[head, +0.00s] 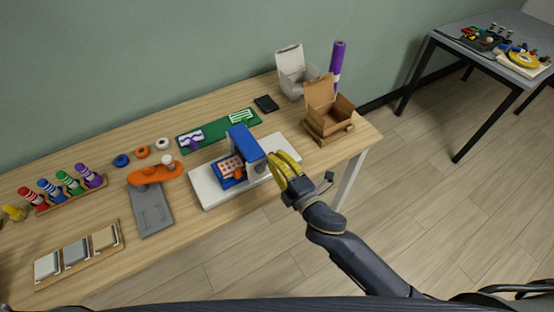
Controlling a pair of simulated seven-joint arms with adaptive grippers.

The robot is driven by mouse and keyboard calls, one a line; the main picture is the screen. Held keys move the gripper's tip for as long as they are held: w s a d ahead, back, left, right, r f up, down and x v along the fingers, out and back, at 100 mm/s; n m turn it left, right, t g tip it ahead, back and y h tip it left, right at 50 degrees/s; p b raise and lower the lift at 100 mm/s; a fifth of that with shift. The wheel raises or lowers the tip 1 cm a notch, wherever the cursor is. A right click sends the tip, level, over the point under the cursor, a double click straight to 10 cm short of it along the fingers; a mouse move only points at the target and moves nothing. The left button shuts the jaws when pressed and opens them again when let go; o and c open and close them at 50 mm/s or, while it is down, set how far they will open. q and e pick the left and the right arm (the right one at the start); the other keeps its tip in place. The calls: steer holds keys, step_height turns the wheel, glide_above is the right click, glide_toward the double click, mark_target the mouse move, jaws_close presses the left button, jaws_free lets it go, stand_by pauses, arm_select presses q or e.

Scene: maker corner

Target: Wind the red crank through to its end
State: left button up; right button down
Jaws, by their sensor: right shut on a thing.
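A blue press-like machine (246,144) stands on a white base board (213,194) near the middle of the table. A white and red gridded plate with a blue edge (230,167) lies under its head, with a small orange-red part (238,173) at its front. My right gripper (284,168), with yellow fingers, is at the right side of the machine and shut. The red crank cannot be made out; the fingers appear to cover it, so its turn angle is hidden. My left gripper is not in view.
An open brown box (328,120) and an open white box (293,83) stand at the back right. An orange clamp-like tool (150,174) on a grey plate (151,215) is to the left. A green mat (215,129) lies behind.

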steer(key=shift+a+f, duration=0.1)
steer(key=c, duration=1.2)
jaws_free()
steer(key=v, duration=1.2)
